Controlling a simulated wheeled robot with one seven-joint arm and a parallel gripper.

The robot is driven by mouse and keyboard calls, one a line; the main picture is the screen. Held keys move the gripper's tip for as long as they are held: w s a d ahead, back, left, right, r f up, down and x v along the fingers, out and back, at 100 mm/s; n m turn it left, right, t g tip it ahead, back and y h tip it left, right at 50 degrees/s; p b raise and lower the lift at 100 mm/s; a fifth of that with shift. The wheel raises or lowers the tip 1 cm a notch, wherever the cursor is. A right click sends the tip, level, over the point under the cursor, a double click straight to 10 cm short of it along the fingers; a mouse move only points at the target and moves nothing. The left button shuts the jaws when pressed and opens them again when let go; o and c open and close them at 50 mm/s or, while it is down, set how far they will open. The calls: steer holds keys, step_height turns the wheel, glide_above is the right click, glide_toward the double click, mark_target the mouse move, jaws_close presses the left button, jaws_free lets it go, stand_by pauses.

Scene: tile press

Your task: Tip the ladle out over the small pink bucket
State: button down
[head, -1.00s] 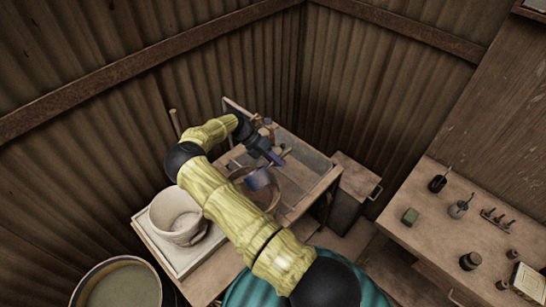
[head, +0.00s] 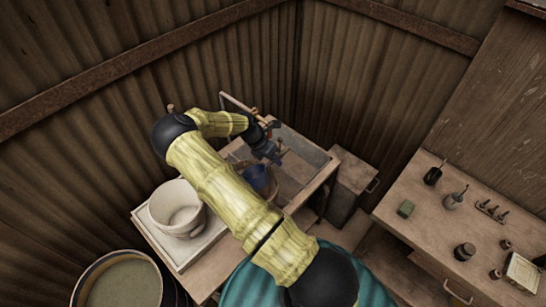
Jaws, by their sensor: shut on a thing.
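My gripper (head: 272,155) is over the worktable in the middle of the picture, partly hidden by my arm. It is shut on the ladle, whose dark blue cup (head: 257,177) hangs just below it. The cup is in front of or inside a brownish round container (head: 272,190); I cannot tell which. My arm covers the near side of that container, and its colour is not clearly pink. A pale, slightly pinkish bucket (head: 177,210) stands upright to the left, apart from the ladle. The ladle's contents are too small to make out.
The pale bucket stands on a light tray (head: 197,245). A large drum (head: 122,282) is at the lower left. Corrugated walls close in behind the worktable.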

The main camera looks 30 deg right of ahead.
steer(key=shift+f+t, duration=0.2)
steer(key=shift+t, duration=0.3)
steer(key=shift+f+t+b, duration=0.3)
steer(key=shift+f+b, duration=0.1)
steer(key=shift+b, duration=1.25)
steer(key=shift+y+b, duration=0.3)
steer(key=shift+b, duration=0.15)
steer(key=f+t+b, duration=0.1)
steer(key=t+b, duration=0.1)
steer(key=b, duration=0.7)
steer(key=shift+m+t+b, duration=0.3)
steer(key=shift+m, duration=0.1)
step_height(320, 180, up, 3)
steer(key=shift+s+f+t+y+p, duration=0.15)
steer(key=shift+t+y+p, duration=0.15)
steer(key=shift+p, duration=0.05)
steer(key=shift+r, duration=0.65)
steer(key=shift+f, duration=0.1)
